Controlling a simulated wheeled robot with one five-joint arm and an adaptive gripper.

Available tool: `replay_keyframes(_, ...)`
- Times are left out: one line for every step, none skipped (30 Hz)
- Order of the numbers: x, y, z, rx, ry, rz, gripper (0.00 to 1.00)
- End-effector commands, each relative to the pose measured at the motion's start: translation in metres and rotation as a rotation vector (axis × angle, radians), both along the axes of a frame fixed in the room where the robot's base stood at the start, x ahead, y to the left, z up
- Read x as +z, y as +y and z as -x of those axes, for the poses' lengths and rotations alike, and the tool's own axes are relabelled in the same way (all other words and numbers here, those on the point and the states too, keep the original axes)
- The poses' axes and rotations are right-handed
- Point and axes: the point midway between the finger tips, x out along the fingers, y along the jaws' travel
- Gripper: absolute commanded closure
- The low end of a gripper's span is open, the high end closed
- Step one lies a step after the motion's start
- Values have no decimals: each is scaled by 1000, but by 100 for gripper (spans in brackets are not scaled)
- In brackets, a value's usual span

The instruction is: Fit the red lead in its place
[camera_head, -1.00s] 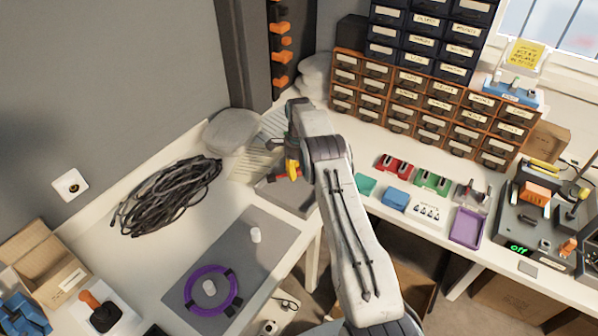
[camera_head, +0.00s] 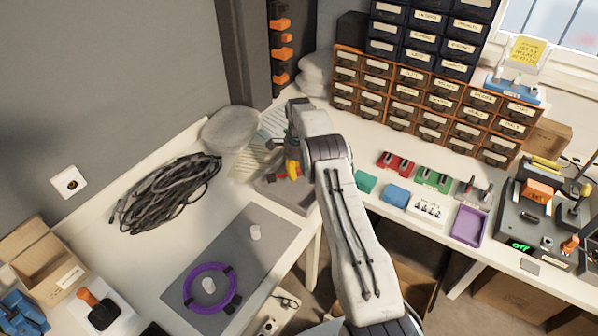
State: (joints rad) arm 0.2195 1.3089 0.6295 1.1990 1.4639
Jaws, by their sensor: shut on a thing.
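My gripper (camera_head: 291,148) is at the far end of my arm, over a grey plate or block (camera_head: 279,196) near the table corner. My arm hides much of it. It is shut on a small item with red showing, which looks like the red lead (camera_head: 283,173).
A dark cable coil (camera_head: 168,193) lies on the left table. A purple ring (camera_head: 190,290) lies on the grey mat (camera_head: 240,236), with white cylinders. Red (camera_head: 395,163) and green (camera_head: 433,180) holders, a purple tray (camera_head: 469,226) and small drawers (camera_head: 428,104) are to the right.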

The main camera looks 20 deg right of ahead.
Motion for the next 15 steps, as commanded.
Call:
replay_keyframes(-2,0,0,0,0,0,100)
replay_keyframes(-3,0,0,0,0,0,100)
replay_keyframes(-4,0,0,0,0,0,100)
replay_keyframes(-5,0,0,0,0,0,100)
replay_keyframes(-6,0,0,0,0,0,100)
replay_keyframes(-7,0,0,0,-1,0,100)
replay_keyframes(-8,0,0,0,-1,0,100)
replay_keyframes(-8,0,0,0,-1,0,100)
replay_keyframes(-10,0,0,0,-1,0,100)
replay_keyframes(-10,0,0,0,0,0,100)
replay_keyframes(-11,0,0,0,-1,0,100)
replay_keyframes(-12,0,0,0,-1,0,100)
replay_keyframes(-13,0,0,0,-1,0,100)
replay_keyframes(-14,0,0,0,-1,0,100)
replay_keyframes(-15,0,0,0,-1,0,100)
